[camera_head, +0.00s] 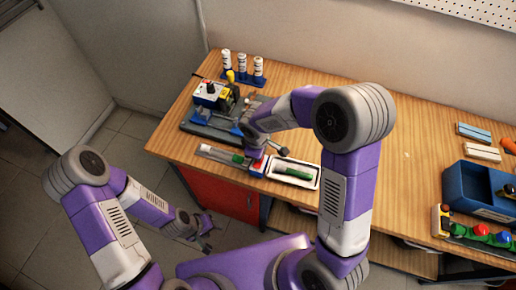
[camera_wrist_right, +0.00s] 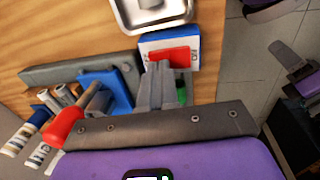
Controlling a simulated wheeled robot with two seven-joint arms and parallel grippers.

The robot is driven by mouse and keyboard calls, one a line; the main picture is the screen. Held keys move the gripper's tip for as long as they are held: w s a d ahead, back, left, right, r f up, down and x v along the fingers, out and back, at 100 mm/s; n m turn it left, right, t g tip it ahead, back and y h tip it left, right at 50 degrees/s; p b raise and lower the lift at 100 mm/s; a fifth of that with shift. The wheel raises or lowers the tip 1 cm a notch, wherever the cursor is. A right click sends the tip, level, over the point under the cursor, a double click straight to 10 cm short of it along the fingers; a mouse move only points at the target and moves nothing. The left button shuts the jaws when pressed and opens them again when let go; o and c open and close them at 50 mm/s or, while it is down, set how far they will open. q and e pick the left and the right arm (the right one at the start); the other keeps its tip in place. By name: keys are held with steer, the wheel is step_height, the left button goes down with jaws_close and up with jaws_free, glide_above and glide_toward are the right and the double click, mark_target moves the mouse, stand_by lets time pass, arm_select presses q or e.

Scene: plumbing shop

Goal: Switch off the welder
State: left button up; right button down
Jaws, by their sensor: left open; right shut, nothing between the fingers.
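A dark base plate with blue clamps (camera_head: 222,124) lies on the wooden bench. A blue-and-white box with a dark knob (camera_head: 209,93) and a yellow part stands behind it. A small blue-and-white box with a red switch part (camera_head: 258,164) sits at the front of the bench; it also shows in the right wrist view (camera_wrist_right: 170,55). I cannot tell which box belongs to the welder. My right gripper (camera_wrist_right: 158,78) is shut and empty, its fingertips close to the red part; contact cannot be told. My left gripper (camera_head: 203,226) is open and empty, low in front of the bench.
A white tray (camera_head: 293,172) with a green-handled tool lies right of the small box. Several white cans (camera_head: 243,72) stand at the back. A blue bin (camera_head: 480,190) is at the right. The bench middle is clear. A red cabinet (camera_head: 222,194) is below.

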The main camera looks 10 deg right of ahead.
steer(key=shift+f, duration=0.2)
steer(key=shift+w+d+f+b, duration=0.1)
steer(key=shift+f+b, duration=0.2)
steer(key=shift+s, duration=0.2)
